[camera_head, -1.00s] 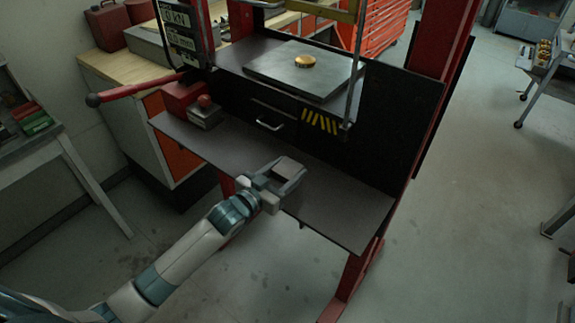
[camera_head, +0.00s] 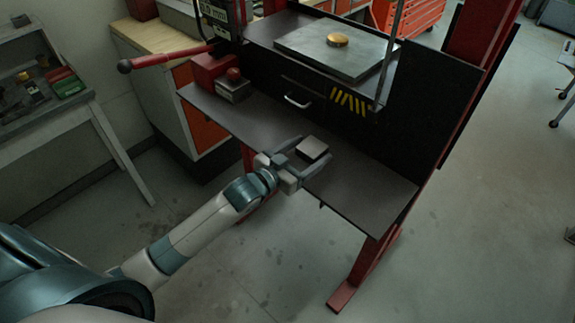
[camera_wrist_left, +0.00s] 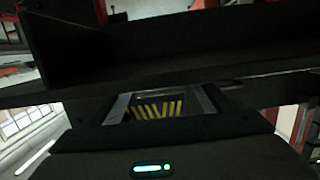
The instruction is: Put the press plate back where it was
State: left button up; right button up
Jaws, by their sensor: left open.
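A small grey block (camera_head: 313,147), which looks like the press plate, lies on the dark lower shelf (camera_head: 370,183) of the red-framed press. My left gripper (camera_head: 308,157) comes in from the front left, low over the shelf. Its jaws are open, with one finger on each side of the block's near part. I cannot tell if either finger touches it. In the left wrist view the gripper (camera_wrist_left: 160,103) shows dark, with yellow stripes beyond; the block is not clear there. My right gripper is not in view.
A thick grey plate (camera_head: 330,55) with a brass disc (camera_head: 337,40) lies on the upper bed. A red box (camera_head: 211,70) and a grey block with red knob (camera_head: 233,86) stand at the shelf's left. A red lever (camera_head: 165,58) sticks out left. The shelf's right part is clear.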

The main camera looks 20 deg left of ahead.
pick_arm(q)
jog(key=b+v, duration=0.2)
jog(key=v, duration=0.8)
jog(key=shift+s+b, duration=0.15)
jog(key=shift+b, duration=0.15)
jog(key=shift+s+a, duration=0.1)
